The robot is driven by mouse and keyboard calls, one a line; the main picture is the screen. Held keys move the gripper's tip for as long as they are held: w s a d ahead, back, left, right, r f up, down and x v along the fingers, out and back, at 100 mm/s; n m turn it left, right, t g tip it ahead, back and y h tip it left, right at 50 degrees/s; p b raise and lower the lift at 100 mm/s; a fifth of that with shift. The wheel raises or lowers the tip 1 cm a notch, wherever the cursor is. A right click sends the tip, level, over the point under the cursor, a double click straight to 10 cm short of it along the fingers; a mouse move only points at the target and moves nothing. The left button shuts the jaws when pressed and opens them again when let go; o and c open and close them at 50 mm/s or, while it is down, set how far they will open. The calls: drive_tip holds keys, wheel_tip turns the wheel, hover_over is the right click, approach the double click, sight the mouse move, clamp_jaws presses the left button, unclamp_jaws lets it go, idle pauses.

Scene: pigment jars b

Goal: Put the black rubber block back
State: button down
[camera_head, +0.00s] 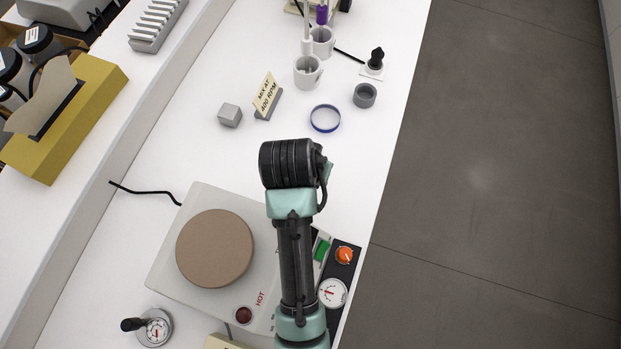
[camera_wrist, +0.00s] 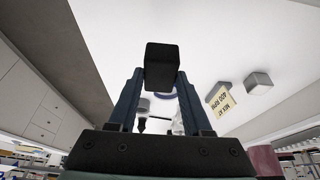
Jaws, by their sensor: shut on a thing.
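The black rubber block (camera_wrist: 161,66) is held between the two fingertips of my gripper (camera_wrist: 160,82) in the wrist view. My gripper is shut on it, and the block hangs off the white bench top. In the head view my arm (camera_head: 293,230) reaches over the bench to the right of the hotplate. Its wrist hides the gripper and the block there.
A hotplate (camera_head: 215,248) is left of my arm. The bench's right edge is close.

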wheel_tip(320, 180, down, 4)
drive_tip(key=shift+w+f, duration=0.1)
drive_tip(key=shift+w, duration=0.05)
drive_tip(key=shift+f+p, duration=0.35)
drive_tip(key=shift+f, duration=1.55)
drive_tip(key=shift+f, duration=0.1)
drive_tip(key=shift+c, duration=1.7)
unclamp_jaws()
